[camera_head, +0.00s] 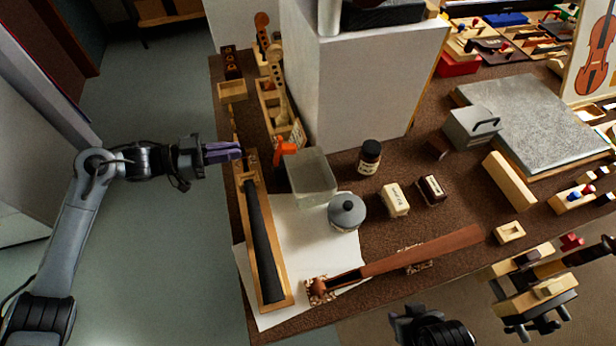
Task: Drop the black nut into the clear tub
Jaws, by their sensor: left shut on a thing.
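The clear tub (311,178) is an open, see-through box on the bench, left of the middle and beside the white paper. My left gripper (240,152) reaches in from the left with its purple fingers closed, left of the tub and above the bench's left edge. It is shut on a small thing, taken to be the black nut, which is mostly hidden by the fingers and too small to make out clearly. My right gripper (428,325) is only partly in view at the bottom edge, and its fingers cannot be made out.
An orange-red tool (285,148) stands between the gripper and the tub. A long wooden box with a black strip (262,235) lies in front. A grey round-lidded jar (347,212) and a dark bottle (369,157) stand right of the tub. A large pale block (360,90) rises behind.

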